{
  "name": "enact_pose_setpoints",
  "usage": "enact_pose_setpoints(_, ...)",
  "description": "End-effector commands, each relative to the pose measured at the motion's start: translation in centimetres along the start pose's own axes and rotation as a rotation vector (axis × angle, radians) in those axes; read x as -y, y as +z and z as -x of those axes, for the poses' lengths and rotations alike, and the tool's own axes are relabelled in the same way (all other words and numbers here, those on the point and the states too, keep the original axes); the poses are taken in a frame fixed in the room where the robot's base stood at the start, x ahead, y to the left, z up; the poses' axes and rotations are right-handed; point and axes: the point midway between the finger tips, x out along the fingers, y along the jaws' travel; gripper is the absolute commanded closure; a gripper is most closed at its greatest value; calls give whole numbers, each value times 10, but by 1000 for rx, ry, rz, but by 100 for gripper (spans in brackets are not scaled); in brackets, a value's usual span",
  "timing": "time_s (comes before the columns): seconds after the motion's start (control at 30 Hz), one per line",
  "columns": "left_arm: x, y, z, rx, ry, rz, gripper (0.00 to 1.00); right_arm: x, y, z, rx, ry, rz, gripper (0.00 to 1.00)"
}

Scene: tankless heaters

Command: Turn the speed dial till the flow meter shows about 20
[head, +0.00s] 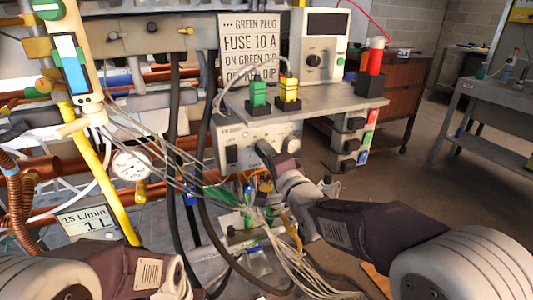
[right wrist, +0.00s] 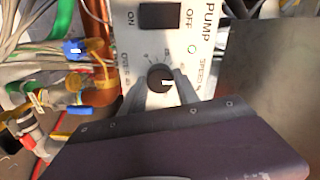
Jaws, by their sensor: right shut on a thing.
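The speed dial (right wrist: 160,78) is a black round knob with a white mark on the PUMP panel (right wrist: 185,50), below an ON/OFF switch. In the right wrist view, my right gripper (right wrist: 161,88) is shut on the dial, one grey finger on each side. In the head view my right gripper (head: 266,148) covers the dial on the pump box (head: 235,140). A clear upright tube with blue in it (head: 70,60), apparently the flow meter, stands at the upper left; its reading is too small to tell. My left gripper is not visible; only its arm shows at the bottom left.
A round white gauge (head: 131,164) and a 15 L/min sign (head: 85,220) are at the left. Loose wires and black hoses hang beside the pump box. A shelf (head: 305,98) with green and yellow plugs is above it. Open floor lies to the right.

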Motion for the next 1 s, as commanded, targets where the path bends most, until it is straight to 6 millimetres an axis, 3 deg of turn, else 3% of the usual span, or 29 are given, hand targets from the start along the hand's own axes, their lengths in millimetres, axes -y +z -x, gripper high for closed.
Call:
enact_pose_setpoints(0.6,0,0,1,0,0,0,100,-2,0,0,1,4,-36,100)
enact_pose_setpoints(0.63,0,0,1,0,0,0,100,-2,0,0,1,4,-36,57)
enact_pose_setpoints(0.7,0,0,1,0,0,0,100,-2,0,0,1,4,-36,41)
enact_pose_setpoints(1.0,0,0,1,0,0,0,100,0,0,1,0,1,-36,41)
